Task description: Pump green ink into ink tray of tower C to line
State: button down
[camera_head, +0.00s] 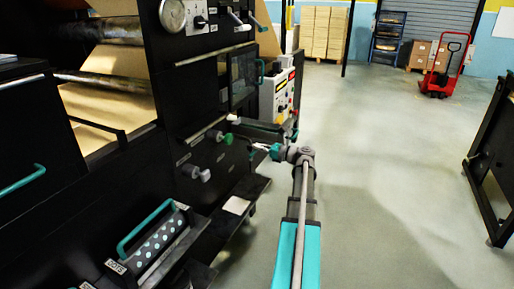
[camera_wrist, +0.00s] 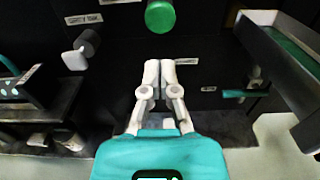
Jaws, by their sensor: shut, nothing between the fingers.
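A round green knob (camera_head: 228,139) sticks out from the black machine face. It also shows at the top of the wrist view (camera_wrist: 160,15), just beyond my fingertips. My gripper (camera_head: 262,147) is shut and empty, pointing at the machine a little right of the knob in the head view. In the wrist view its fingertips (camera_wrist: 160,66) are together below the knob, apart from it. A long tray with a grey rim (camera_wrist: 262,50) and green inside stands at upper right in the wrist view. Which tower it belongs to, and any fill line, I cannot tell.
A grey knob (camera_head: 204,175) sits left of the green one; it shows in the wrist view too (camera_wrist: 80,52). A teal-handled part (camera_head: 150,235) juts out at lower left. A red pallet truck (camera_head: 445,70) stands far back. The floor (camera_head: 375,170) to the right is clear.

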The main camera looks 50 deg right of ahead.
aim_at(231, 139)
dwell(0.5)
jog(key=shift+v, duration=1.7)
jog(key=shift+w+r, duration=0.15)
jog(key=shift+w, duration=0.05)
jog(key=x, duration=1.3)
jog(key=shift+w+a, duration=0.15)
jog(key=shift+w, duration=0.15)
